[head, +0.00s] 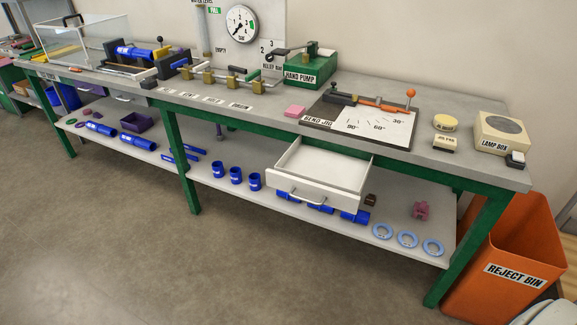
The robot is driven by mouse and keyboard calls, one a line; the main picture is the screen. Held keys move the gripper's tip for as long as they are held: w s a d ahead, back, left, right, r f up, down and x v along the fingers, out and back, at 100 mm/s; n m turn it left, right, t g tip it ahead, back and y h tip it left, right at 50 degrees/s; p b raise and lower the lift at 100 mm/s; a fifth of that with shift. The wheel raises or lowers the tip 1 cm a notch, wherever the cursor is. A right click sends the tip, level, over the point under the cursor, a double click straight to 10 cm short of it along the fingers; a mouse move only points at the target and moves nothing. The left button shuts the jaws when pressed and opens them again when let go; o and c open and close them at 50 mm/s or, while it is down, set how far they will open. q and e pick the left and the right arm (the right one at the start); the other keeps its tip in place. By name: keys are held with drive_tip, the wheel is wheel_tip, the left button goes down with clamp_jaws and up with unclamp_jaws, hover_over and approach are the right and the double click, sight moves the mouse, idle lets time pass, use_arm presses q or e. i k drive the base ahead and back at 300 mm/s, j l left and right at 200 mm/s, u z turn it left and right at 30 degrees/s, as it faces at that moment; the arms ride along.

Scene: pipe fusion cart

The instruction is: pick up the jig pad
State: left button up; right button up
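A small cream block (445,143) with a label on it, which seems to read JIG PAD, sits on the right part of the bench top. It is in front of a round yellow tin and left of the lamp box. A pink pad-like block (295,111) lies flat on the bench just left of the bend jig board (340,127). The lettering is too small to tell for sure which of the two is the jig pad. Neither of my grippers shows in the head view, and nothing touches either block.
The lamp box (501,133) and yellow tin (446,123) stand near the cream block. A white drawer (318,190) is pulled out below the bench top. The green hand pump (309,71) stands behind the pink block. An orange reject bin (506,255) stands at the right end.

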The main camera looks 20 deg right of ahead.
sight(442, 142)
drive_tip(key=z, duration=0.4)
drive_tip(key=l+z, duration=0.15)
drive_tip(key=z, duration=0.3)
drive_tip(key=k+l+z, duration=0.1)
drive_tip(key=z, duration=0.7)
